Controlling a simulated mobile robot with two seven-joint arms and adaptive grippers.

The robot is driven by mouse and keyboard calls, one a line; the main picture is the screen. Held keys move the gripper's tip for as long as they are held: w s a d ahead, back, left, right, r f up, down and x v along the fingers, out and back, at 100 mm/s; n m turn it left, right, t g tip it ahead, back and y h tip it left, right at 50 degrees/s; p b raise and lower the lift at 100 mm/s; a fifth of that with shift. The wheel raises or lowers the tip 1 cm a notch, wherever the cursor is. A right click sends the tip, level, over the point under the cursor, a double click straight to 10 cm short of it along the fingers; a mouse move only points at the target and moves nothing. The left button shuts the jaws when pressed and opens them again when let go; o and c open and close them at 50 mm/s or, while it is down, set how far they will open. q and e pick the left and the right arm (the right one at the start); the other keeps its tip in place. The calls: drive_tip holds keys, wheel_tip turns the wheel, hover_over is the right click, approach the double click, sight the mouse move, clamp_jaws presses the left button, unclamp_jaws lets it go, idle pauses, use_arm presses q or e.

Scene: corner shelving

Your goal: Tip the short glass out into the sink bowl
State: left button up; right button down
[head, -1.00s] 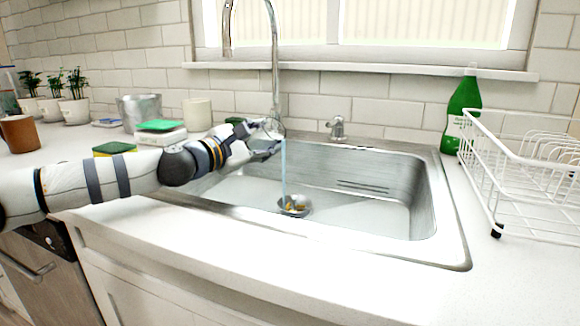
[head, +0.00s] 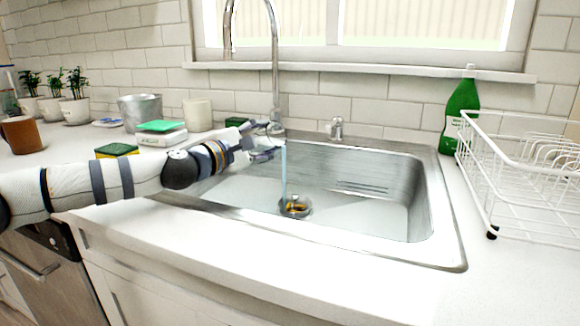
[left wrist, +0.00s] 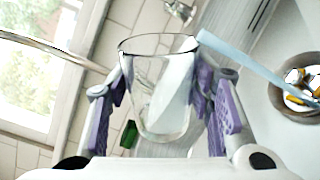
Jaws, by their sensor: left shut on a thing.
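My left gripper (head: 268,142) is over the back left part of the sink bowl (head: 380,205). In the left wrist view its purple-padded fingers (left wrist: 165,110) are shut on the short clear glass (left wrist: 160,95), one on each side. The glass is tilted. A thin pale blue stream (head: 284,165) falls from beside the gripper towards the drain (head: 294,207). In the left wrist view this stream (left wrist: 250,65) runs from the glass's rim towards the drain (left wrist: 300,87), where small yellow and white bits lie. My right gripper is not in view.
The tall faucet (head: 275,65) stands close behind my left gripper. A white dish rack (head: 495,215) and green bottle (head: 461,112) are on the right. A sponge (head: 117,150), a white cup (head: 198,115) and a metal pot (head: 140,110) are on the left counter.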

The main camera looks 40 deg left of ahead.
use_arm(q)
drive_tip(key=shift+r, duration=0.2)
drive_tip(key=shift+d+r+m+p, duration=0.1)
drive_tip(key=shift+r+m+p, duration=0.05)
drive_tip(key=shift+m+p, duration=0.25)
